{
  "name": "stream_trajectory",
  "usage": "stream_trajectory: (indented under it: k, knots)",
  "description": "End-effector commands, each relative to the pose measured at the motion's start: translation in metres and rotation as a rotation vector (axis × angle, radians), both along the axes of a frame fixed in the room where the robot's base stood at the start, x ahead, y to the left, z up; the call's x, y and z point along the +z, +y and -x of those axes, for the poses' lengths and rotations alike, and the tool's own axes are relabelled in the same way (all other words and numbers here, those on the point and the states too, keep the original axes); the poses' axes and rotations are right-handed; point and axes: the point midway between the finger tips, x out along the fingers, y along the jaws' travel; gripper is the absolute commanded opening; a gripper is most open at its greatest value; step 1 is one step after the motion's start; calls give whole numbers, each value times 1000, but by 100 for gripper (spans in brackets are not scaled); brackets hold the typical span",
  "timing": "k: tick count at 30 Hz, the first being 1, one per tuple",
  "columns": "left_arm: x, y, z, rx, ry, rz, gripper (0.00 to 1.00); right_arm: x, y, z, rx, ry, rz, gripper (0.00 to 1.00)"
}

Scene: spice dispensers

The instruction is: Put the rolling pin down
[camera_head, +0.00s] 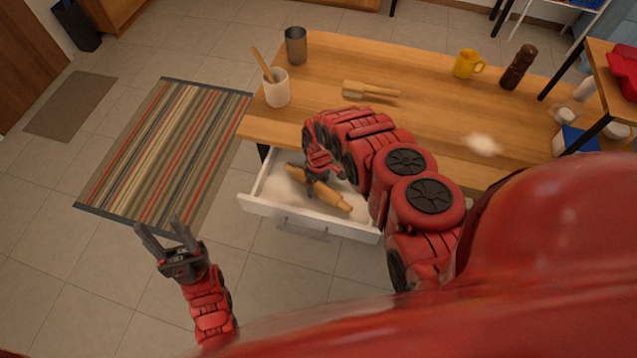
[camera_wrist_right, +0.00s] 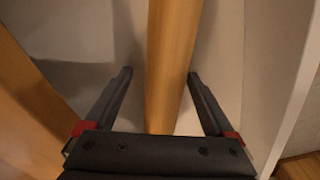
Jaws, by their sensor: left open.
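The wooden rolling pin (camera_head: 333,199) lies in the pulled-out white drawer (camera_head: 262,206) under the table. In the right wrist view the pin (camera_wrist_right: 170,60) runs lengthwise between my right gripper's fingers (camera_wrist_right: 160,76). These fingers are spread, with a clear gap on the pin's left side and the right finger close to its edge. In the head view my right gripper (camera_head: 317,183) is over the drawer at the pin, partly hidden by my arm. My left gripper (camera_head: 161,237) is open and empty above the floor, left of the drawer.
The wooden table (camera_head: 420,75) above the drawer holds a white utensil crock (camera_head: 277,90), a metal cup (camera_head: 296,46), a wooden brush (camera_head: 368,91), a yellow mug (camera_head: 466,64) and a dark pepper mill (camera_head: 518,67). A striped rug (camera_head: 160,150) lies on the floor at left.

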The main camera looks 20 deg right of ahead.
Motion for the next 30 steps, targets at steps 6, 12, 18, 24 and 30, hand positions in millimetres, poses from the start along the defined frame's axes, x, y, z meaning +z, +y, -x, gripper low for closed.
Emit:
stream_trajectory:
  k: [6,12,18,24,30]
  knots:
    - [4,0,0,0,0,0,50,4,0,0,0,0,0,89]
    - [-2,0,0,0,0,0,50,16,1,-2,1,-1,-2,89]
    - [-8,0,0,0,0,0,50,42,0,-1,1,0,0,89]
    - [11,0,0,0,1,0,50,91,-1,-1,0,-2,1,89]
    - [29,0,0,0,0,0,50,117,-1,-1,0,-3,1,89]
